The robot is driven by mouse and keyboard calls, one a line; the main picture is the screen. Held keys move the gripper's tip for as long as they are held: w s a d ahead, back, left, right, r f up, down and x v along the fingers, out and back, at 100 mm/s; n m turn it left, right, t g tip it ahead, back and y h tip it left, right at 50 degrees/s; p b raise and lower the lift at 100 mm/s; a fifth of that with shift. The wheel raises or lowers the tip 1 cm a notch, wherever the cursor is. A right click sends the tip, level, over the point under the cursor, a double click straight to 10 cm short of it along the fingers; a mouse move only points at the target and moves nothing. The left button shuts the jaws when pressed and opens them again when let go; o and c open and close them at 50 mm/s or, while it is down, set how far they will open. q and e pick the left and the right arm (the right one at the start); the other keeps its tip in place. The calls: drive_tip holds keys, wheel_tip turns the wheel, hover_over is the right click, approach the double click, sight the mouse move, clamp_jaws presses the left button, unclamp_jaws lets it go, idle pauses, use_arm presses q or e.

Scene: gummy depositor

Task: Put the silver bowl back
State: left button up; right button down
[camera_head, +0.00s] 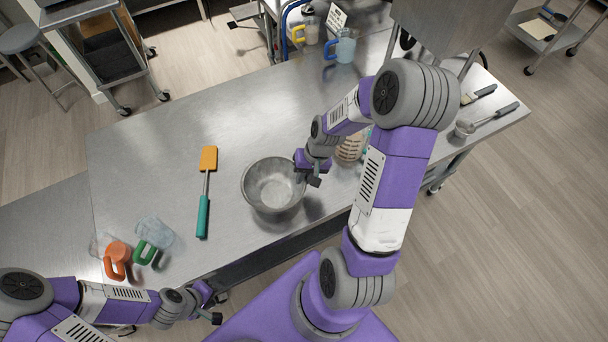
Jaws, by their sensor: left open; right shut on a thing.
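The silver bowl (268,188) is at the middle of the steel table, near its front edge. My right gripper (310,172) is shut on the bowl's right rim. The bowl looks roughly level; I cannot tell whether it touches the table or hangs just above it. My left gripper (213,304) is open and empty, low in front of the table's front edge, away from the bowl.
A spatula (207,180) with an orange head lies left of the bowl. Jugs with orange (118,257) and green (146,252) handles stand at the front left. A measuring cup (350,148) is partly hidden behind my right arm. The table's back left is clear.

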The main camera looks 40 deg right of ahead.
drive_tip(key=shift+f+b, duration=0.4)
drive_tip(key=shift+f, duration=0.05)
drive_tip(key=c, duration=1.1)
unclamp_jaws()
drive_tip(key=shift+o, duration=0.2)
drive_tip(key=shift+r, duration=0.15)
drive_tip(key=p+v, duration=0.1)
drive_tip(key=v, duration=0.6)
drive_tip(key=shift+r, duration=0.2)
